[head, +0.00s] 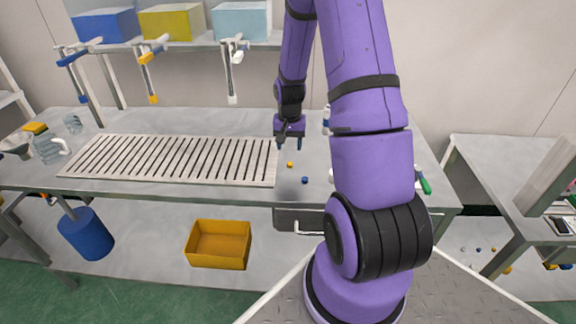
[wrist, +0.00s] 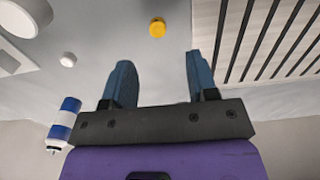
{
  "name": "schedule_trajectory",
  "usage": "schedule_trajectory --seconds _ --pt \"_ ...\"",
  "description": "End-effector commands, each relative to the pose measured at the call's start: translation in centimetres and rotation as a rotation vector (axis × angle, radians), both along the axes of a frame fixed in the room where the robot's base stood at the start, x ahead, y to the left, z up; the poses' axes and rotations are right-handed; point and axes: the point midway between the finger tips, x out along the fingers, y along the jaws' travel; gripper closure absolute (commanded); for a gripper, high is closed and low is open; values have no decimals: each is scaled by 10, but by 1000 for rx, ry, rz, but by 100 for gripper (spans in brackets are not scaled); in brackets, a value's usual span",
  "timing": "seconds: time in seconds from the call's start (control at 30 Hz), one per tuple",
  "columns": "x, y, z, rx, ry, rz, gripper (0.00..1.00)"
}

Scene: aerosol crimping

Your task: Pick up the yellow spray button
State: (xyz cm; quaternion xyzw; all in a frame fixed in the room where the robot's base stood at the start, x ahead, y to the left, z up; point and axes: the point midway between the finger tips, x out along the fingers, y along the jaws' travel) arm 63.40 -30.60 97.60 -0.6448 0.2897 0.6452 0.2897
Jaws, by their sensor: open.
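The yellow spray button (head: 290,165) is a small round piece on the grey metal table (head: 262,197), just right of the slatted rack. It also shows in the wrist view (wrist: 157,28), beyond the fingertips and roughly between their lines. My gripper (head: 289,146) points down over the table, behind the button in the head view. In the wrist view my gripper (wrist: 158,62) has its two blue fingers apart with nothing between them. The button is not touched by either finger.
A small blue button (head: 305,180) lies in front of the yellow one. The slatted rack (head: 170,160) lies close on the left. In the wrist view, a white button (wrist: 68,59) and a blue-and-white can (wrist: 63,124) are at left. An orange bin (head: 219,245) sits below the table.

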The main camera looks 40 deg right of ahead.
Motion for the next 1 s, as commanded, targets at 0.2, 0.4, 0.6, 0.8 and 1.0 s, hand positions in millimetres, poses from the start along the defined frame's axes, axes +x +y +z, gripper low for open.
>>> schedule_trajectory --seconds 0.2,0.4,0.6,0.8,1.0 --pt "0 0 -18 1 1 1 47" --pt "-3 1 -35 2 3 0 47" --pt "-4 2 -61 1 2 1 47" --pt "-3 2 -70 -1 -1 0 47" --pt "-3 2 -70 -1 -1 0 49"
